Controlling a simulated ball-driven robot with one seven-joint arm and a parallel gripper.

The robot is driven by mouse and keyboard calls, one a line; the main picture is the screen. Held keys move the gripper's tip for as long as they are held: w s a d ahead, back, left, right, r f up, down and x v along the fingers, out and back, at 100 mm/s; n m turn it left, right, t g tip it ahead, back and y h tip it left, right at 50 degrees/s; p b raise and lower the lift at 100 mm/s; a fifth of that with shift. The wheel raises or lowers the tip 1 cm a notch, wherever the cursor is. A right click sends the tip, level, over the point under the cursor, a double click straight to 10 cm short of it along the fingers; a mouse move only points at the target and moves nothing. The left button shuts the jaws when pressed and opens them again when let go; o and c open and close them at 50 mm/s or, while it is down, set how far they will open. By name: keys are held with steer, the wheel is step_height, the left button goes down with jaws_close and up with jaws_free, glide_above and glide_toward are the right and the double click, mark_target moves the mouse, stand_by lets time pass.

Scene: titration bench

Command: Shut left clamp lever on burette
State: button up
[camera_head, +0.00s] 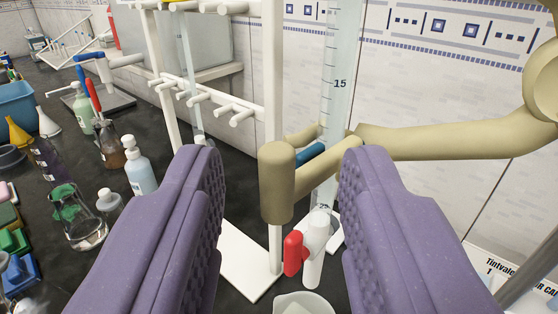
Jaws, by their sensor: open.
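The burette (340,85) is a clear upright tube with printed marks, one reading 15. A tan clamp (278,182) on the white stand rod reaches around it, with a long tan arm (440,140) stretching right. A small blue part (311,153) shows between the clamp's jaws. Below, the burette has a white stopcock (315,240) with a red handle (293,253). I cannot tell which part is the left clamp lever. My gripper (283,175) has two purple ridged fingers, open and apart, in front of the clamp and stopcock. Nothing is visibly held between them.
A white beaker (303,303) stands below the stopcock. The white stand base (250,263) lies on the dark bench. Bottles, a flask (78,220) and funnels crowd the left. A white peg rack (200,93) stands behind. A printed sheet (505,275) is at the right.

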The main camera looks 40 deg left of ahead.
steer(key=shift+c, duration=0.3)
jaws_close()
steer(key=shift+s+a+m+t+h+b, duration=0.2)
steer(key=shift+m+t+h+b, duration=0.1)
steer(key=shift+b, duration=0.65)
steer(key=shift+w+a+m+g+h+p, duration=0.35)
steer(key=shift+w+a+m+h+p, duration=1.1)
steer(key=shift+m+h, duration=1.85)
steer(key=shift+w+a+m+g+h+p, duration=0.3)
steer(key=shift+a+m+h+p, duration=0.65)
steer(key=shift+m+h+p, duration=2.4)
steer(key=shift+w+a+m+g+h+p, duration=0.6)
steer(key=shift+a+m+h, duration=0.75)
steer(key=shift+h, duration=3.7)
steer(key=shift+w+d, duration=0.15)
steer(key=shift+w, duration=0.05)
